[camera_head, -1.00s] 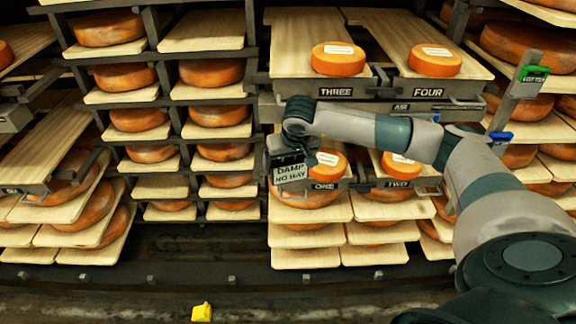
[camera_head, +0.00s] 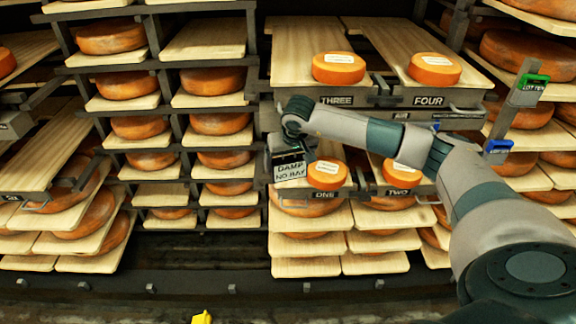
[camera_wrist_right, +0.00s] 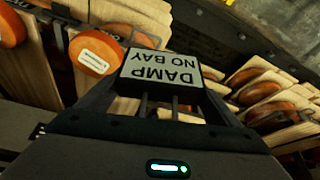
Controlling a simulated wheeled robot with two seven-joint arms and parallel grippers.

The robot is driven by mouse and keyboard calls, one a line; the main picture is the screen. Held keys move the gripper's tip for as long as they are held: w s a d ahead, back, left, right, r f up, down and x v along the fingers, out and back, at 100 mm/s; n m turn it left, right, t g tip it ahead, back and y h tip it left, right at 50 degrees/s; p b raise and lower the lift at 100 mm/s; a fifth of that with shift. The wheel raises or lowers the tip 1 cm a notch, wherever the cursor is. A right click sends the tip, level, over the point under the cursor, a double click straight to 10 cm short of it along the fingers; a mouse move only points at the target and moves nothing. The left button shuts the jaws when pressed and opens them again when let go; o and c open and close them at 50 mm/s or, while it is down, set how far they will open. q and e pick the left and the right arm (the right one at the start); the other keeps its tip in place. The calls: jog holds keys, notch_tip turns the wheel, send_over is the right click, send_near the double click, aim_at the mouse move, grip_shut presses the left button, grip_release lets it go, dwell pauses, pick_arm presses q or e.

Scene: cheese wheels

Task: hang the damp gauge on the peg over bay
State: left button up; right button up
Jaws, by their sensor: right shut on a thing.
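The damp gauge (camera_head: 291,172) is a small light-grey plate in a dark frame, reading "DAMP NO BAY". My right gripper (camera_head: 288,153) is shut on it and holds it in front of the left side of the bay marked ONE (camera_head: 325,194). In the right wrist view the gauge (camera_wrist_right: 160,70) sits between the fingertips, its lettering upside down. The bays marked TWO (camera_head: 398,193), THREE (camera_head: 337,100) and FOUR (camera_head: 428,101) are beside and above. I cannot make out a peg clearly. My left gripper is not in view.
Racks of orange cheese wheels on pale boards fill the scene. A post on the right carries a green tag (camera_head: 533,82) and a blue clip (camera_head: 498,146). A yellow object (camera_head: 202,317) lies at the bottom edge. An open aisle strip (camera_head: 190,265) runs below the racks.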

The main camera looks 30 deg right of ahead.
jog(key=shift+w+d+f, duration=0.1)
jog(key=shift+w+d, duration=0.25)
jog(key=shift+w, duration=0.2)
jog(key=shift+w+d+f, duration=0.1)
jog(key=shift+w+d, duration=0.2)
jog(key=shift+w, duration=0.25)
jog(key=shift+w+d+f+b, duration=0.3)
jog(key=shift+w+f+b, duration=0.2)
jog(key=shift+b, duration=0.75)
jog(key=o, duration=1)
jog(key=shift+r, duration=0.1)
